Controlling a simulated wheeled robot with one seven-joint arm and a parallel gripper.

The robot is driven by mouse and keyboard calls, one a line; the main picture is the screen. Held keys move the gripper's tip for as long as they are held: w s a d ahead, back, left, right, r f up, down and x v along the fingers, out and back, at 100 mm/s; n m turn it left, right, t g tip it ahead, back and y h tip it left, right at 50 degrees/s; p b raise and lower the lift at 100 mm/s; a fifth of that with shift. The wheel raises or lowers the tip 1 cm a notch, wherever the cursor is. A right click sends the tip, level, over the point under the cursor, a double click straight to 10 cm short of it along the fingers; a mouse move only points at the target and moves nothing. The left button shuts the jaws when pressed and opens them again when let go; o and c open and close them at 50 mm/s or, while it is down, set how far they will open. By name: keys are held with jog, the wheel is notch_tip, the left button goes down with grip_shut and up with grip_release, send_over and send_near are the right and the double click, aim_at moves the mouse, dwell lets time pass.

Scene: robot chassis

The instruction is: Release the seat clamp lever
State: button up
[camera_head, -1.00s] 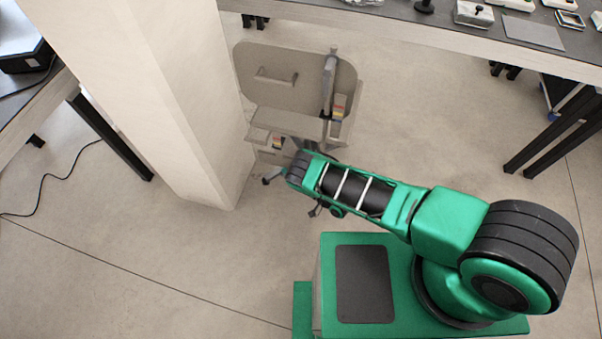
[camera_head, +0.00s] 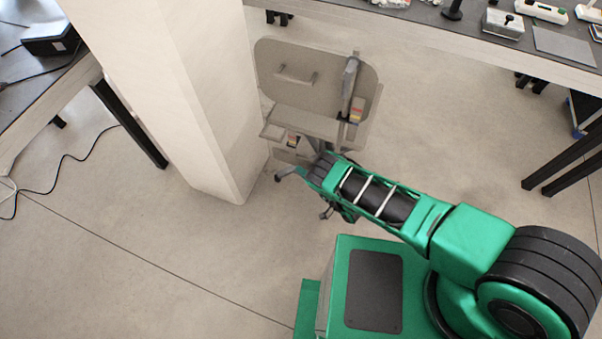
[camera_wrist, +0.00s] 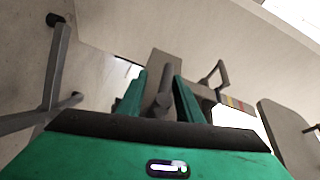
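A beige-grey chair-like unit (camera_head: 300,95) stands beside the pillar, with a rounded panel, a ledge and coloured labels. A dark grey upright bar (camera_head: 350,85) runs along the panel's right side. My gripper (camera_wrist: 160,82) shows two green fingers set apart. A grey rod with a rounded end (camera_wrist: 162,95) lies in the gap between them; I cannot tell whether it is the seat clamp lever or how deep it sits. Gaps show beside the rod, so the fingers do not look closed on it.
A white pillar (camera_head: 165,90) stands close to the left of the unit. A long table (camera_head: 450,30) runs along the back, and another table (camera_head: 40,95) is at the left. Cables (camera_head: 60,180) lie on the left floor. The front-left floor is clear.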

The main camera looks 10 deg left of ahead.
jog(key=shift+a, duration=0.1)
jog(key=shift+s, duration=0.1)
jog(key=shift+s+d, duration=0.15)
jog(key=shift+d, duration=0.1)
jog(key=v, duration=0.7)
dwell(0.5)
